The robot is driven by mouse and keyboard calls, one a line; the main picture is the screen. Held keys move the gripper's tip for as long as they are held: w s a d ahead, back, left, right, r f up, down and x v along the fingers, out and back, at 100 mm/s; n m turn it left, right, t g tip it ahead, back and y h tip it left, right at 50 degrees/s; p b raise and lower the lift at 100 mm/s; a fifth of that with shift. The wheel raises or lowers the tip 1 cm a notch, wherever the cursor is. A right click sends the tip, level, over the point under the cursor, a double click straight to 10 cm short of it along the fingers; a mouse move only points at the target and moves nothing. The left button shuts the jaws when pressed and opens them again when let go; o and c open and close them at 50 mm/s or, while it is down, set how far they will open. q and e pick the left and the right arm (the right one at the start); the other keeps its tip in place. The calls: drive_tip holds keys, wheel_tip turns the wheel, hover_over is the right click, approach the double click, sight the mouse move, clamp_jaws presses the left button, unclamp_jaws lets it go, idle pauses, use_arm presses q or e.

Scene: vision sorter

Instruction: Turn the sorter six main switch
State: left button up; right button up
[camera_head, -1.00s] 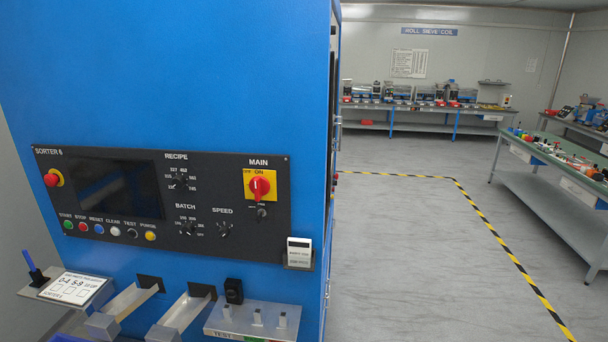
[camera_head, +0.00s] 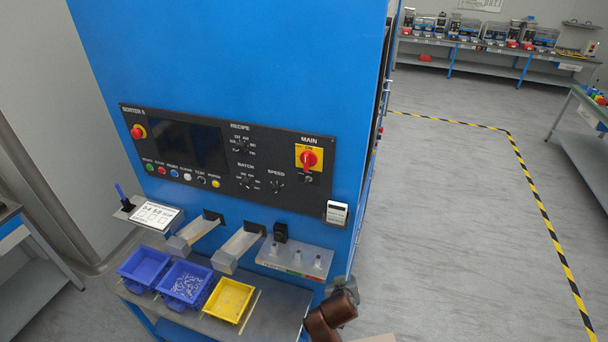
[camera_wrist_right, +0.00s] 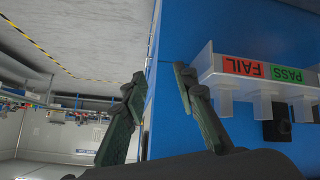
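The main switch (camera_head: 309,159) is a red rotary handle on a yellow plate, under the label MAIN at the right end of the black control panel (camera_head: 225,172). The panel is marked SORTER 6 and sits on the blue sorter cabinet (camera_head: 230,60). The handle looks roughly upright, but its exact setting is too small to read. My right gripper shows at the bottom of the head view, below and right of the switch and apart from it. In the right wrist view my right gripper (camera_wrist_right: 158,85) has its fingers spread and empty, near the cabinet's edge. My left gripper is out of view.
A clear tray with FAIL and PASS labels (camera_wrist_right: 258,72) juts from the cabinet close to my right gripper. Below the panel are chutes, two blue bins (camera_head: 145,267) and a yellow bin (camera_head: 228,300). Open floor (camera_head: 450,220) lies to the right.

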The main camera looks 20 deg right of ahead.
wheel_tip(320, 180, up, 13)
drive_tip(key=w+a+m+t+h+p, duration=0.1)
drive_tip(key=w+a+m+t, duration=0.1)
drive_tip(key=w, duration=0.1)
drive_tip(key=m+t+h, duration=0.3)
drive_tip(key=t+h, duration=0.1)
drive_tip(key=t, duration=0.1)
approach(305, 156)
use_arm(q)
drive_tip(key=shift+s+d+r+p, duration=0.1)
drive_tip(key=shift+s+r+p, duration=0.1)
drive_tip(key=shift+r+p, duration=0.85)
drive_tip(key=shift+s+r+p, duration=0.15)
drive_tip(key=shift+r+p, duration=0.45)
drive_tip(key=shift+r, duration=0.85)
use_arm(e)
drive_tip(key=shift+x, duration=4.35)
drive_tip(key=shift+f, duration=0.1)
drive_tip(key=shift+c, duration=0.4)
clamp_jaws()
